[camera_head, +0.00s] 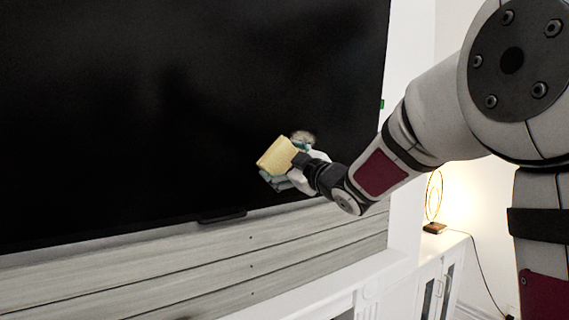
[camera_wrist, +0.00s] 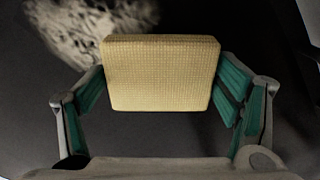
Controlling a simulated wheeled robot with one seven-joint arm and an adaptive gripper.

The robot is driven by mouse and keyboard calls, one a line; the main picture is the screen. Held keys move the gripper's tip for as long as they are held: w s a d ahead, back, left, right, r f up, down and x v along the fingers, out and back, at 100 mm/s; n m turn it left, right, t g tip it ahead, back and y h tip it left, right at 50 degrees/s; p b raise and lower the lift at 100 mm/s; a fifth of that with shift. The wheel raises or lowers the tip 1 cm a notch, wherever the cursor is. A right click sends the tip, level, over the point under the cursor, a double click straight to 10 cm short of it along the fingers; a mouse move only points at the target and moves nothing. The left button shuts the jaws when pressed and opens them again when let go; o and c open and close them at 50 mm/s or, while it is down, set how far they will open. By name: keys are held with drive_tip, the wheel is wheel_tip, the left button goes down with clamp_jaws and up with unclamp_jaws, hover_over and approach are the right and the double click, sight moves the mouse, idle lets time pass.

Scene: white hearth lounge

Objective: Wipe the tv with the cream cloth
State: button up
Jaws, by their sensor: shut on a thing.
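The tv (camera_head: 140,110) is a large black screen filling the left and middle of the head view. The cream cloth (camera_head: 276,156) looks like a thick, textured yellowish block. In the wrist view the cloth (camera_wrist: 161,72) sits between the green finger pads. My gripper (camera_head: 286,170) is shut on the cloth, near the lower right of the screen. A pale, mottled smudge (camera_head: 304,137) shows just above and right of the cloth; in the wrist view the smudge (camera_wrist: 95,25) is at upper left. I cannot tell whether the cloth touches the screen.
Grey wood-look panelling (camera_head: 190,270) runs below the tv, with a white mantel (camera_head: 330,291) under it. A white cabinet (camera_head: 440,262) stands at right, bearing a lit ring lamp (camera_head: 434,228). The screen area left of my gripper is clear.

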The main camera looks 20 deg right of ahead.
drive_tip(key=shift+w+a, duration=0.1)
drive_tip(key=shift+w, duration=0.25)
drive_tip(key=shift+w+d, duration=0.2)
drive_tip(key=shift+d, duration=0.65)
drive_tip(key=shift+w+d, duration=0.2)
drive_tip(key=shift+d, duration=0.6)
drive_tip(key=w+d+p, duration=0.1)
drive_tip(key=w+d, duration=0.2)
drive_tip(key=d, duration=0.6)
drive_tip(key=shift+w+d, duration=0.3)
drive_tip(key=shift+a+r, duration=0.1)
drive_tip(key=shift+a, duration=0.05)
